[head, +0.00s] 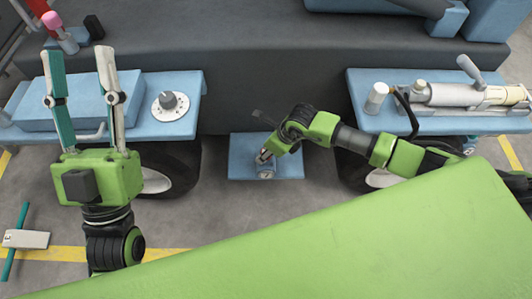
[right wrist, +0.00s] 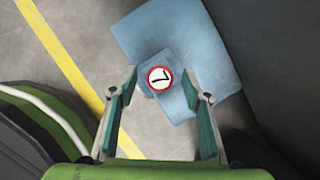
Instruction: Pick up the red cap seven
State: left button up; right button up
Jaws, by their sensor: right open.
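A round cap (right wrist: 160,78) with a red rim, white face and black 7 shows in the right wrist view. It sits on top of a small blue block (right wrist: 150,62) on a low blue step (right wrist: 205,45). My right gripper (right wrist: 159,71) is open and empty; its fingertips frame the cap left and right, with a gap on both sides. In the head view my right gripper (head: 263,156) hangs over the step and partly hides the cap. My left gripper (head: 80,50) is open and empty, fingers pointing up in the picture, far from the cap.
Blue shelves flank the step: the left one (head: 185,82) carries a knob on a white dial (head: 170,104), the right one (head: 365,82) a metal cylinder tool (head: 450,94). A dark machine body (head: 250,60) stands behind. A teal-handled tool (head: 25,239) lies on the floor.

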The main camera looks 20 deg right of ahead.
jog(key=c, duration=0.9)
jog(key=shift+r, duration=0.1)
